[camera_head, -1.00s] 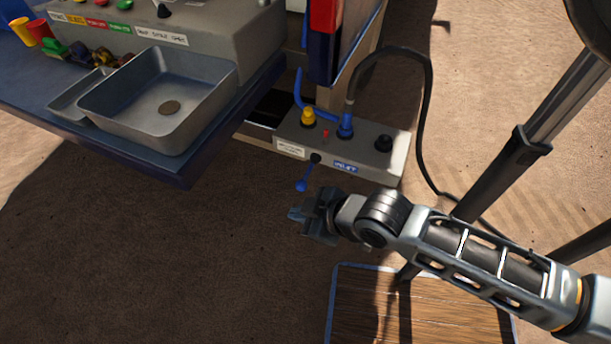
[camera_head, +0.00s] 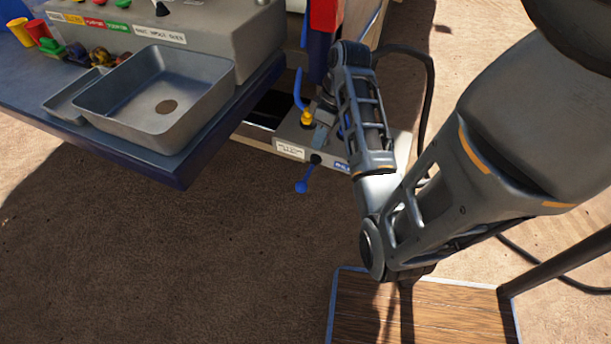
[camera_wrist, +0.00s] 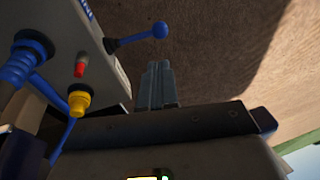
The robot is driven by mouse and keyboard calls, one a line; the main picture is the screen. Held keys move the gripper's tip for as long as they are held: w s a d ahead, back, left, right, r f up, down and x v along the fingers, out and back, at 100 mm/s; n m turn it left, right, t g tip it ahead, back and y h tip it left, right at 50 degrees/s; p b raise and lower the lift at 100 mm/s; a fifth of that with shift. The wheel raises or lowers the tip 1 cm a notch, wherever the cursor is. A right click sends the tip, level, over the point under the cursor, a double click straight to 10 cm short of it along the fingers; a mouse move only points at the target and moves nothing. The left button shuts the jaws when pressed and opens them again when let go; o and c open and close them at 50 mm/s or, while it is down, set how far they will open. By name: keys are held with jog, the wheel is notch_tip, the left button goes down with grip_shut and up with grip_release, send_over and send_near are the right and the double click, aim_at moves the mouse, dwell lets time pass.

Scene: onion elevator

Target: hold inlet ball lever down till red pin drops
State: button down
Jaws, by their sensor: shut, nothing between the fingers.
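The inlet ball lever has a blue ball (camera_head: 302,186) on a short arm from a black pivot at the front of the grey valve box (camera_head: 285,135). In the wrist view, the lever's ball (camera_wrist: 160,29) sticks out from the box, beyond my fingertips. My gripper (camera_wrist: 157,75) is shut and empty, apart from the lever. The red pin (camera_wrist: 81,65) shows at the box top, between a blue hose fitting (camera_wrist: 17,71) and a yellow fitting (camera_wrist: 79,101). In the head view, my arm hides the pin and much of the box.
A blue bench (camera_head: 185,165) with a grey sink (camera_head: 150,125) stands to the left. A black hose (camera_head: 428,85) loops behind the box. A wooden board (camera_head: 430,310) lies at the front. The sandy ground left of the lever is clear.

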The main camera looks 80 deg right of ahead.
aim_at(303, 183)
jog(key=shift+f, duration=0.15)
jog(key=b+x, duration=0.3)
jog(key=x, duration=1)
jog(key=shift+a+f, duration=0.15)
jog(key=shift+f, duration=0.2)
